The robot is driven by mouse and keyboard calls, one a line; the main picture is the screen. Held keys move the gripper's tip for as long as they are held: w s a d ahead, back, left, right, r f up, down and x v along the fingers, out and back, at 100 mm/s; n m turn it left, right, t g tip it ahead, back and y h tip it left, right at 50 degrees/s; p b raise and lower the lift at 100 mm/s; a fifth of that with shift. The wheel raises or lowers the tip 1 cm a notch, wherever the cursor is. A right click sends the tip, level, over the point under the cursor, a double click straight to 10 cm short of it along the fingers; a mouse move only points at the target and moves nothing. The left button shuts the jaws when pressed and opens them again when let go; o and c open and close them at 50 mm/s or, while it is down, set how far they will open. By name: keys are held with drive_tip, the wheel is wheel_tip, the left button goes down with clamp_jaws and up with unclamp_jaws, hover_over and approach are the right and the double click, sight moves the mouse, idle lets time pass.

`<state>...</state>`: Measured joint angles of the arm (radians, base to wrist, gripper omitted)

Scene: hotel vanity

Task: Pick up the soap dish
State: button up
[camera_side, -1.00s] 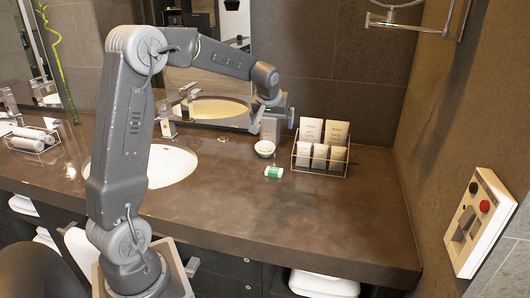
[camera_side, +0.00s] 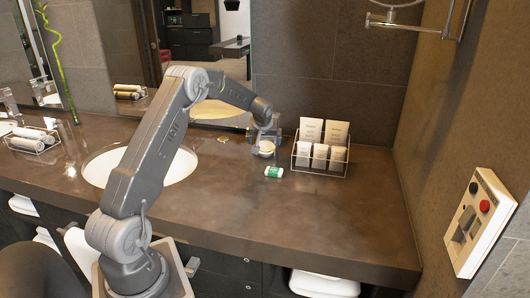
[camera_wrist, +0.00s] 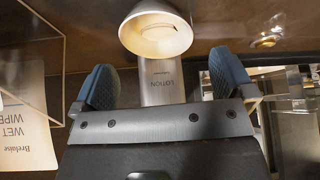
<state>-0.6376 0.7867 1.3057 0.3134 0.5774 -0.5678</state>
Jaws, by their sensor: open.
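The soap dish (camera_side: 266,149) is a small round cream-white bowl standing on the counter, left of the wire rack. Nothing is held.
A pale bottle marked LOTION (camera_wrist: 162,80) is close to the dish. A wire rack of packets (camera_side: 321,158) stands to the right. The sink (camera_side: 150,165) is left; the right front counter (camera_side: 330,215) is clear.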

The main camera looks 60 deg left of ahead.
sight(265, 150)
drive_tip(key=x, duration=0.5)
drive_tip(key=shift+d+f, duration=0.1)
drive_tip(key=c, duration=0.9)
